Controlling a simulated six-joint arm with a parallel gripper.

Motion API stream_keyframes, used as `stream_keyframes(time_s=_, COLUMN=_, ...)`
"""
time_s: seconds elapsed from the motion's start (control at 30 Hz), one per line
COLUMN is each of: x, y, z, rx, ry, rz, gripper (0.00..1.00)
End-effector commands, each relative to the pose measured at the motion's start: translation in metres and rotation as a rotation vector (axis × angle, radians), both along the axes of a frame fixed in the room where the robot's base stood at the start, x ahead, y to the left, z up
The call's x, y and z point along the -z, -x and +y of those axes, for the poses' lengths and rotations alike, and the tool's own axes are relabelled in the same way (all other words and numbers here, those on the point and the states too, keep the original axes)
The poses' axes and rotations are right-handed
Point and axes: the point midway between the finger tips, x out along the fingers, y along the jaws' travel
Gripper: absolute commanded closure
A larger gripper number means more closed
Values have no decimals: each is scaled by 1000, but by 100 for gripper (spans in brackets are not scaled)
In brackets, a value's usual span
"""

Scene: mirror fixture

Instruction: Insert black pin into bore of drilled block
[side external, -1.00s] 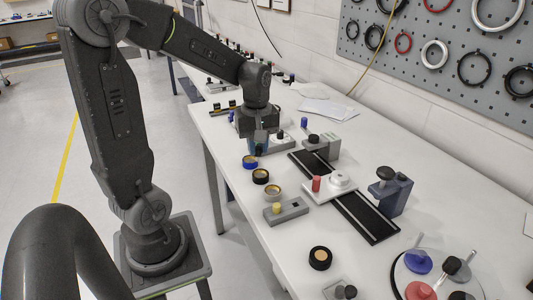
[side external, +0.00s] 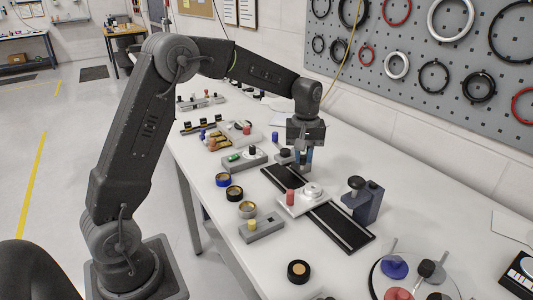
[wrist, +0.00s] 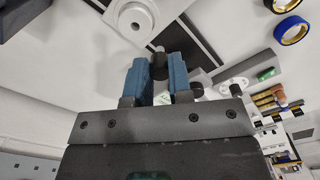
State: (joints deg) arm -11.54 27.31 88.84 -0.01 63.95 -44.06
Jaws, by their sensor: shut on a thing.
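My gripper (side external: 303,158) hangs over the black rail, just behind the white block. In the wrist view its two blue fingers (wrist: 160,80) are shut on a small dark pin (wrist: 158,52), mostly hidden between them. The white block (side external: 318,203) sits on the rail with a round raised boss and a red peg. In the wrist view the boss shows a central hole (wrist: 136,26), ahead and left of the fingertips. The pin is apart from that hole. I cannot tell for certain whether this is the drilled block.
A grey block with a black knob (side external: 285,154) is close beside my gripper. A grey-blue stand (side external: 371,205) is right of the rail (side external: 343,232). A grey block with a yellow peg (side external: 262,229) and several tape rolls (side external: 234,193) are left.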

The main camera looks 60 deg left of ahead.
Motion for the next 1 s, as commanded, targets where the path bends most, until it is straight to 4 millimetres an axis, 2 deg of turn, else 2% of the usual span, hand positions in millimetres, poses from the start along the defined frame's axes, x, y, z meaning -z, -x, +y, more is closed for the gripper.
stream_keyframes(time_s=0.1, x=7, y=-20, z=-14, rx=54, ry=0, rz=0, gripper=100)
stream_keyframes(time_s=0.23, x=10, y=-29, z=-21, rx=79, ry=0, rz=0, gripper=100)
stream_keyframes(time_s=0.47, x=18, y=-30, z=-22, rx=81, ry=-1, rz=-1, gripper=100)
stream_keyframes(time_s=0.8, x=42, y=-29, z=-22, rx=80, ry=-1, rz=-1, gripper=100)
stream_keyframes(time_s=1.0, x=48, y=-29, z=-22, rx=80, ry=0, rz=-1, gripper=100)
